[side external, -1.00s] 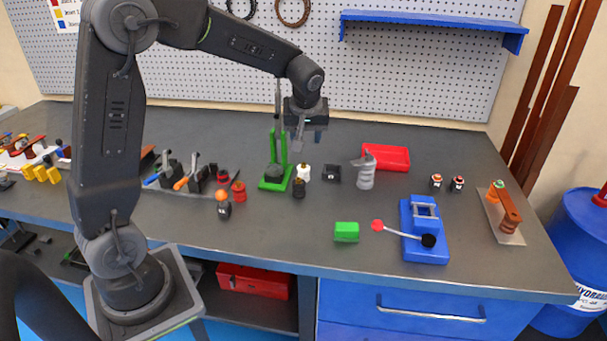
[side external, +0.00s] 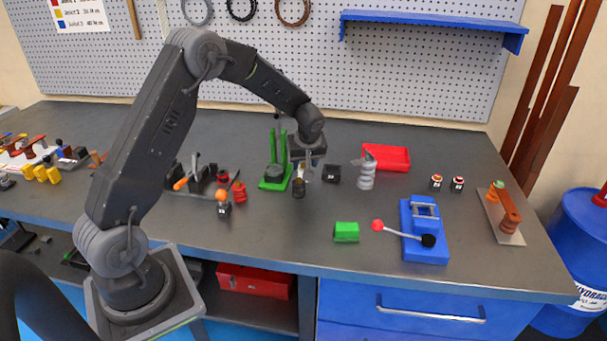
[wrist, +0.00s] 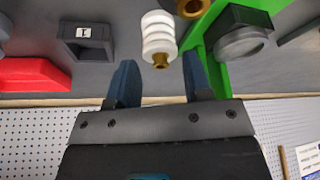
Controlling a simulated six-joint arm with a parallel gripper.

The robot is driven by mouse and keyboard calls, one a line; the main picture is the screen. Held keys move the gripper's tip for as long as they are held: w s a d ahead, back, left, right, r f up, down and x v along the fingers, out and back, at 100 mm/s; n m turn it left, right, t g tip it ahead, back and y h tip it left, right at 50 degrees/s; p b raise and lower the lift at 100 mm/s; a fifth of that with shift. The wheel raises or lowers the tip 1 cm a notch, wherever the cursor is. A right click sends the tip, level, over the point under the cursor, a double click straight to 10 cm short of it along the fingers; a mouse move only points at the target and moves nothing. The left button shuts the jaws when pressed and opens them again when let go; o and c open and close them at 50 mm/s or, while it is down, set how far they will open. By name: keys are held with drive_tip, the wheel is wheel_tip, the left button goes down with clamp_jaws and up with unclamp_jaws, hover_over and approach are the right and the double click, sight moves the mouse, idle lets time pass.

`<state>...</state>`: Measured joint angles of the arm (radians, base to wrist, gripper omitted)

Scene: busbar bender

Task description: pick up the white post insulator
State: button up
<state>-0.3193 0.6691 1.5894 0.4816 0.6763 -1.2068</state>
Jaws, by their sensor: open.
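The white post insulator (wrist: 158,36) shows in the wrist view as a ribbed white body with a brass end, a little ahead of and between my open fingertips. My gripper (wrist: 158,78) is open and nothing is between its jaws. In the side external view my gripper (side external: 309,170) is low over the bench, and the white insulator (side external: 301,171) is mostly hidden by it and by a dark post with a brass top (side external: 298,187) in front.
A green stand (side external: 275,170) is close on the left, and a black labelled block (side external: 331,174) close on the right. A green block (side external: 346,232) and blue bender (side external: 425,232) are nearer the front.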

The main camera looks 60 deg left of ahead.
drive_tip(key=x, duration=0.4)
drive_tip(key=shift+w+a+f, duration=0.15)
drive_tip(key=shift+a+f, duration=0.1)
drive_tip(key=shift+f, duration=0.1)
drive_tip(key=shift+c, duration=0.4)
drive_tip(key=c, duration=0.5)
drive_tip(key=shift+c, duration=0.2)
